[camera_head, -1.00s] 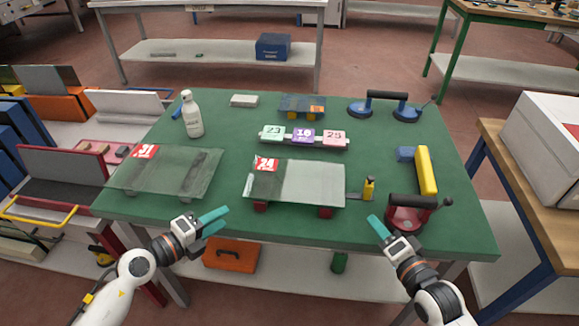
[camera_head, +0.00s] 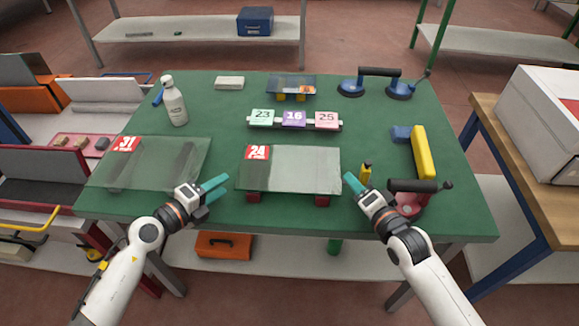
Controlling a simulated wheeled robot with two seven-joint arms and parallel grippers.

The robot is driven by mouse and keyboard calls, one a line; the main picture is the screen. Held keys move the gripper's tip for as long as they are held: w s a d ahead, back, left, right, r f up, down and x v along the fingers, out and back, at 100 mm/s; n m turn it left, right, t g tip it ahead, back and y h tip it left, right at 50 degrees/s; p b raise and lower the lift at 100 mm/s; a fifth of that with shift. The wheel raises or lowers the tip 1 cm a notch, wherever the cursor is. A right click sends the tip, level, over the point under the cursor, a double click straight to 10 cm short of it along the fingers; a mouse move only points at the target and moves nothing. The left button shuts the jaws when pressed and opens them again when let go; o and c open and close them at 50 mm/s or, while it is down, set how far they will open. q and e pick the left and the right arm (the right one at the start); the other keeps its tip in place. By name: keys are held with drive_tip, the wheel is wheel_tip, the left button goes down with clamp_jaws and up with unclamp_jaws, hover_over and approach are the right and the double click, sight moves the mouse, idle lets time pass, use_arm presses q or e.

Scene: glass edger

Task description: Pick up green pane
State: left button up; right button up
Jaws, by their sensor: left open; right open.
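A greenish see-through pane with a red 31 tag (camera_head: 165,160) lies at the table's left. A second pane with a red 24 tag (camera_head: 300,170) rests on dark red blocks in the middle; its left part looks dark green, the rest pale grey. I cannot tell for sure which one counts as the green pane. My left gripper (camera_head: 218,190) is open and empty, just left of the middle pane's front left corner. My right gripper (camera_head: 356,184) is open and empty, just right of that pane's right edge. Neither visibly touches glass.
On the green table (camera_head: 215,105) stand a white bottle (camera_head: 174,104), a number stand (camera_head: 294,119), a small blue pane (camera_head: 290,84) and a double suction lifter (camera_head: 379,82). Near my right gripper are a small yellow bottle (camera_head: 365,174), a red suction cup (camera_head: 410,203) and a yellow bar (camera_head: 423,152).

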sight(240, 173)
use_arm(q)
drive_tip(key=x, duration=0.8)
drive_tip(key=shift+s, duration=0.1)
use_arm(e)
drive_tip(key=x, duration=0.7)
drive_tip(key=shift+w+a+f, duration=0.1)
drive_tip(key=shift+w+a, duration=0.05)
drive_tip(key=shift+w, duration=0.2)
use_arm(q)
clamp_jaws()
use_arm(e)
clamp_jaws()
use_arm(q)
drive_tip(key=shift+r, duration=0.1)
